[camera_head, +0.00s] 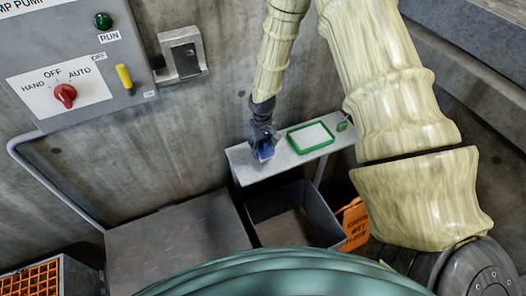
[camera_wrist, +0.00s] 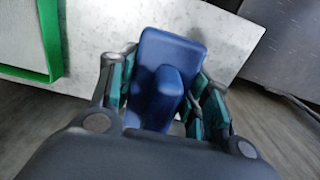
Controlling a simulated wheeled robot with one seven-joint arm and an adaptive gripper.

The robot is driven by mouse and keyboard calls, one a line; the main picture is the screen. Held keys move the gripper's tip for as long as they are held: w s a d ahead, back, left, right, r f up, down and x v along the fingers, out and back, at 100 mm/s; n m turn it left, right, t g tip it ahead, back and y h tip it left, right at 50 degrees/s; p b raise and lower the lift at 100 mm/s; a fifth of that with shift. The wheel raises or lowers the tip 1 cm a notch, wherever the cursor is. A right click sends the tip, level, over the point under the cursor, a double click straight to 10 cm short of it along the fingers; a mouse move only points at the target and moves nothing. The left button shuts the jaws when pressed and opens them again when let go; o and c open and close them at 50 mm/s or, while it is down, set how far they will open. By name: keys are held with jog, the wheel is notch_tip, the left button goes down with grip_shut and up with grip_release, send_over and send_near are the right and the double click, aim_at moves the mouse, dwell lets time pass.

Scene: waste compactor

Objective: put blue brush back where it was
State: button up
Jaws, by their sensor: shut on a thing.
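My gripper (camera_head: 263,138) is over the left end of a narrow light-grey shelf (camera_head: 288,163). It is shut on the blue brush (camera_head: 266,151). In the wrist view the blue brush (camera_wrist: 167,85) sits between the two fingers of my gripper (camera_wrist: 165,100), with the bare shelf top (camera_wrist: 100,25) behind it. I cannot tell whether the brush touches the shelf. A green-rimmed tray (camera_head: 292,146) with a pale inside lies on the shelf, right of the brush. Its green rim (camera_wrist: 50,40) shows at the upper left of the wrist view.
A small green item (camera_head: 342,126) lies at the shelf's right end. A dark open bin (camera_head: 262,208) stands below the shelf, with an orange wet-floor sign (camera_head: 355,222) beside it.

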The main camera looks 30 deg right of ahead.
jog(key=shift+f+p, duration=0.4)
jog(key=shift+f, duration=1.05)
jog(key=shift+f, duration=0.1)
jog(key=o, duration=1)
jog(key=shift+o, duration=0.2)
jog(key=shift+r+b, duration=1.25)
jog(key=shift+r, duration=4.85)
